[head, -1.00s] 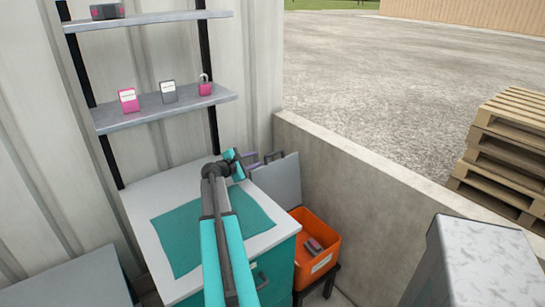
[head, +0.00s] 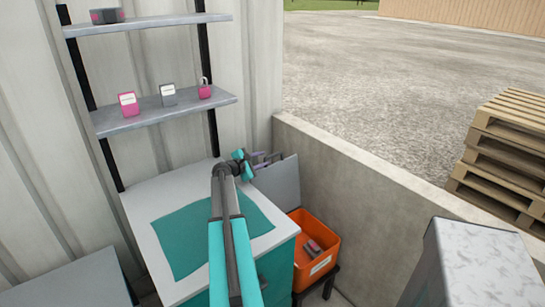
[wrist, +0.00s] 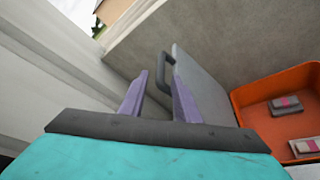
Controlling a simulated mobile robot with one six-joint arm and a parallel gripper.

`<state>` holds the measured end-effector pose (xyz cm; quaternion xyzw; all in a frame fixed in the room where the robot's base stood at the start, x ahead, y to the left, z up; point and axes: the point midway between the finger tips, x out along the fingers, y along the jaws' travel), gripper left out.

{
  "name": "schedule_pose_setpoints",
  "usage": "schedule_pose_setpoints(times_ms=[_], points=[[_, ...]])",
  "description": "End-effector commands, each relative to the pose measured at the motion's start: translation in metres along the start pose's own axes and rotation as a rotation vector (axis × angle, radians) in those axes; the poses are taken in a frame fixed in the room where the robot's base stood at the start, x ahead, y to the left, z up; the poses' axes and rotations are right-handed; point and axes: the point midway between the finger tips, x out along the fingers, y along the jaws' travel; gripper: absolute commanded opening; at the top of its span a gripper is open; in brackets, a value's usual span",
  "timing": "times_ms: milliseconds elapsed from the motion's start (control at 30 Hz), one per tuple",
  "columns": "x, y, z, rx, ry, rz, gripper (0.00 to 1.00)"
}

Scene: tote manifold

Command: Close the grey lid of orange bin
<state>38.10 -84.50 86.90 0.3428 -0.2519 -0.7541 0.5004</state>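The orange bin (head: 330,243) stands in the corner beside the teal cabinet, and its near part also shows in the wrist view (wrist: 240,98). Its grey lid (head: 280,184) is open and stands up on the bin's left side; the wrist view shows its panel (wrist: 205,88) and a dark handle (wrist: 165,62) on its edge. My gripper (head: 267,160) is at the lid's top edge. In the wrist view its two purple fingers (wrist: 160,72) are apart, with the handle just beyond the tips, nearer the right finger. I cannot tell whether they touch.
Small grey-and-pink items (wrist: 287,105) lie in the bin. A white-topped cabinet (head: 150,203) with a teal mat (head: 185,250) is to the left, below shelves (head: 160,112). A concrete wall (head: 370,185) runs behind the bin. A grey block (head: 480,265) stands at right.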

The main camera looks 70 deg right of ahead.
Motion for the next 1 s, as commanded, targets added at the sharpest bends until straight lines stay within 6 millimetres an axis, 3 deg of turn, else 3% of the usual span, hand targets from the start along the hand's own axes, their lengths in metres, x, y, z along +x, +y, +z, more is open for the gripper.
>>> schedule_pose_setpoints(times_ms=[600, 1000], points=[[0.072, 0.001, 0.001, -0.001, -0.002, -0.001, 0.30], [0.086, -0.001, 0.002, 0.000, -0.002, -0.001, 0.30]])
